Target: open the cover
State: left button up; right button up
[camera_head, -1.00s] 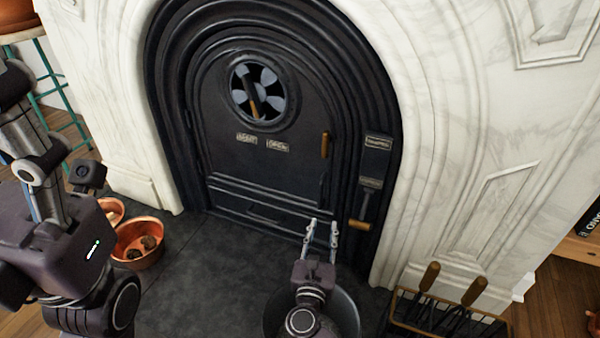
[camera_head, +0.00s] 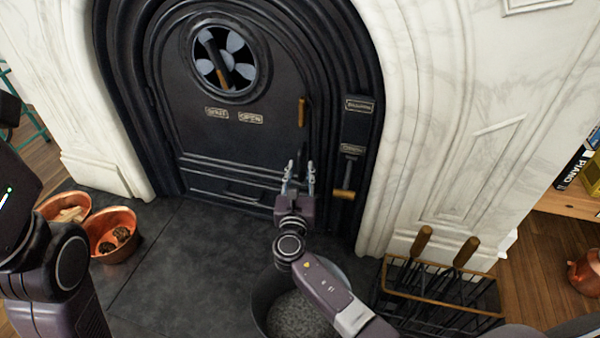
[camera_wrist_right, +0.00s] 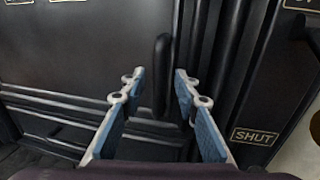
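The cover is the black arched fireplace door (camera_head: 245,150), which looks closed. It has a round fan-shaped vent (camera_head: 223,57) and a vertical wooden-looking handle (camera_head: 302,112) near its right edge. My right gripper (camera_head: 300,172) is open and empty, in front of the door's lower right part, below the handle. In the right wrist view the two blue-padded fingers (camera_wrist_right: 159,82) are spread apart. An upright dark handle (camera_wrist_right: 162,72) appears beyond and between their tips; I see no contact. My left arm shows at the left edge, but its gripper is out of view.
A lever with a wooden grip (camera_head: 344,194) is on the frame right of the door. A bucket (camera_head: 262,312) stands below my right arm. A fire-tool rack (camera_head: 440,300) is at lower right, copper bowls (camera_head: 113,240) at left. The dark hearth (camera_head: 180,270) between is clear.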

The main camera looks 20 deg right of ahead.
jog(key=shift+w, duration=0.15)
jog(key=shift+c, duration=0.3)
jog(key=shift+w, duration=0.1)
jog(key=c, duration=0.5)
grip_shut()
jog(key=shift+s, duration=0.2)
